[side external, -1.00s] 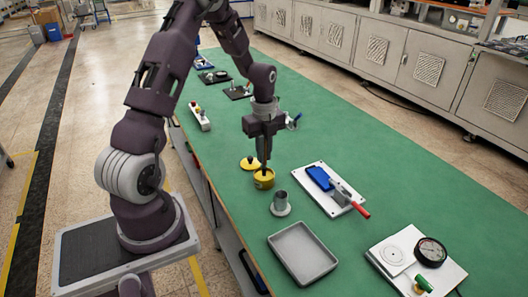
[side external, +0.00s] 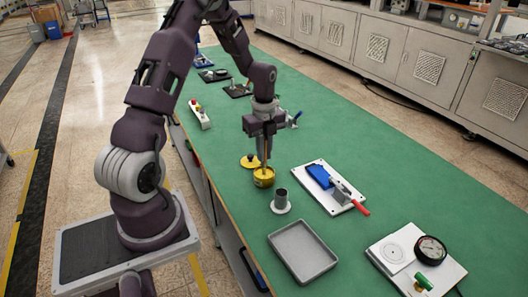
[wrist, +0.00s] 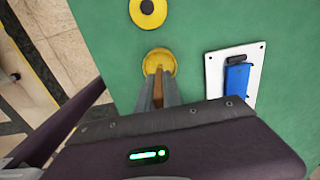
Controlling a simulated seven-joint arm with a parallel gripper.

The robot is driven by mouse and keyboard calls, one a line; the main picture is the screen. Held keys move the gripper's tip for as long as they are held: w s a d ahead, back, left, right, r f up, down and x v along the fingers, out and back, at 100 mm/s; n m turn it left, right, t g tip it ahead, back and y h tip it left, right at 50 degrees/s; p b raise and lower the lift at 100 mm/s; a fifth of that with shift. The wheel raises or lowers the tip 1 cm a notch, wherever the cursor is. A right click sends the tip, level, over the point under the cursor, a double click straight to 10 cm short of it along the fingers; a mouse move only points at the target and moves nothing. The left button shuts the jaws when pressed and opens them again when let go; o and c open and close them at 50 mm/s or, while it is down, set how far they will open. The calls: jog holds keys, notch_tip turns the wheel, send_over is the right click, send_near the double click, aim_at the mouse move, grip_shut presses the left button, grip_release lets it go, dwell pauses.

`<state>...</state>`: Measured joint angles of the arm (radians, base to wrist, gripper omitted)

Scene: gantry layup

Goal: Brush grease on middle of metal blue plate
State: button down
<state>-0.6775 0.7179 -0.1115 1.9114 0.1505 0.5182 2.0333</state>
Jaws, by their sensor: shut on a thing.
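My gripper (side external: 263,150) points down over the open yellow grease pot (side external: 264,178). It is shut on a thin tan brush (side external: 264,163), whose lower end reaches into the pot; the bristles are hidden. The wrist view also shows the brush (wrist: 158,88) between the fingers and the pot (wrist: 160,57) beyond their tips. The blue plate (side external: 319,175) lies on a white fixture board (side external: 338,203) to the right of the pot, beside a clamp with a red handle (side external: 361,210). The plate (wrist: 236,80) is at the right in the wrist view.
The yellow lid (side external: 249,161) lies just behind the pot. A grey tray (side external: 302,250) and a gauge board (side external: 414,264) are nearer the front. Green table is clear to the right.

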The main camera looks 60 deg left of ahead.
jog(key=shift+r, duration=3.45)
